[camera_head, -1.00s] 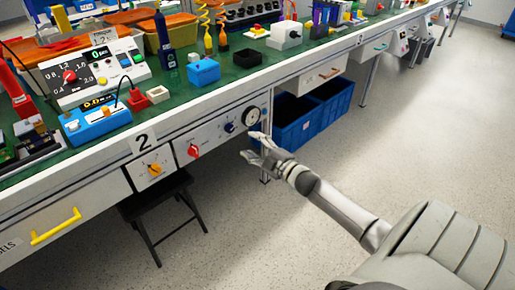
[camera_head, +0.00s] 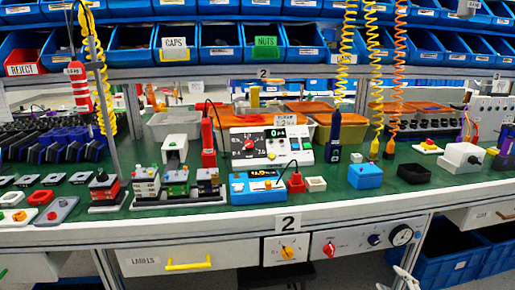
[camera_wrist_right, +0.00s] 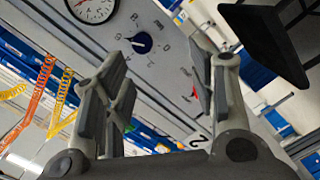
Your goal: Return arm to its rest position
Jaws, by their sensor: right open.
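My right gripper (camera_head: 404,280) shows only in part at the bottom edge of the head view, below and in front of the switch panel. In the right wrist view my right gripper (camera_wrist_right: 160,92) is open with nothing between its fingers. The grey panel carries a red knob (camera_head: 328,249), a dark blue rotary knob (camera_head: 374,240) and a round dial (camera_head: 402,235). The blue knob (camera_wrist_right: 142,42) and dial (camera_wrist_right: 93,8) show beyond the fingers in the wrist view, apart from them. My left gripper is out of view.
The green workbench (camera_head: 340,205) holds a white meter box (camera_head: 272,147), a blue device (camera_head: 257,187) and a blue box (camera_head: 365,175). A yellow knob (camera_head: 287,253) and a drawer with a yellow handle (camera_head: 188,264) are left of the panel. Blue crates (camera_head: 445,265) stand under the bench.

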